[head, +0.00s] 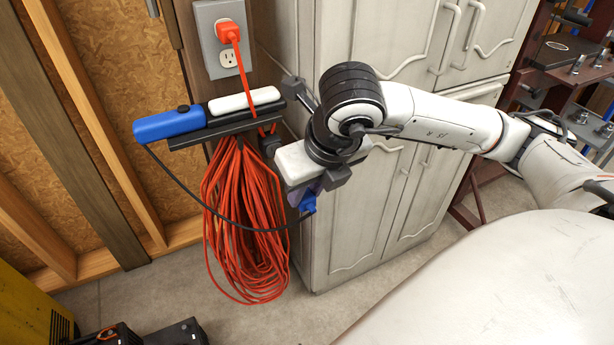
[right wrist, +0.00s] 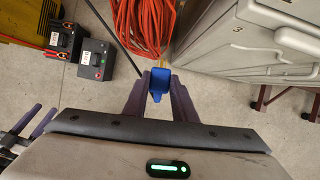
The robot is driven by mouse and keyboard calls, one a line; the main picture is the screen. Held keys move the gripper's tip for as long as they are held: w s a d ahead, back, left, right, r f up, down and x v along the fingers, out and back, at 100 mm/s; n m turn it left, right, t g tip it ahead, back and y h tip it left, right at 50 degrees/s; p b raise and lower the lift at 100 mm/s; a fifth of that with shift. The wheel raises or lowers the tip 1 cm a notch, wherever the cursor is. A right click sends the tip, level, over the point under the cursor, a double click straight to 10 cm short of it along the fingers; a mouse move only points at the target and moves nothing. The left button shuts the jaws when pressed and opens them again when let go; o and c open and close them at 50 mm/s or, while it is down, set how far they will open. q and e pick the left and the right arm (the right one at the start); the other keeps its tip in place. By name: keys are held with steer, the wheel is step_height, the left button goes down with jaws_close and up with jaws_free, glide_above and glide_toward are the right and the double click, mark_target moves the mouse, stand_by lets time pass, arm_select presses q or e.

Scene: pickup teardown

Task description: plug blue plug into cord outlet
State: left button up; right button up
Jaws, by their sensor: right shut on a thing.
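The blue plug (head: 308,203) is at the tip of my right gripper (head: 309,190), beside the hanging orange cord. The right wrist view shows the blue plug (right wrist: 159,82) between the two purple fingers (right wrist: 159,78), shut on it. A black cord runs from it up to a blue and white device (head: 170,124) on a dark wall bracket. A small dark block (head: 270,145) by the orange cord, left of my wrist, may be the cord outlet; its face cannot be made out. My left gripper (right wrist: 44,112) shows small at the left of the right wrist view, its fingers apart and empty.
A coiled orange extension cord (head: 247,215) hangs below the bracket. Its orange plug (head: 228,32) is in the wall outlet (head: 227,60). A pale cabinet (head: 365,225) stands close to the right. Black batteries (right wrist: 96,60) sit on the floor at left.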

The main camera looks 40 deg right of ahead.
steer(key=shift+r+m, duration=0.1)
steer(key=shift+m, duration=0.3)
steer(key=shift+w+d, duration=0.2)
steer(key=shift+w, duration=0.15)
steer(key=w+d, duration=0.2)
steer(key=w, duration=0.7)
steer(key=shift+w+p, duration=0.3)
steer(key=shift+p, duration=0.05)
steer(key=shift+d, duration=0.15)
steer(key=shift+b, duration=0.6)
stand_by(1.2)
steer(key=shift+w+d+r, duration=0.15)
steer(key=shift+w, duration=0.65)
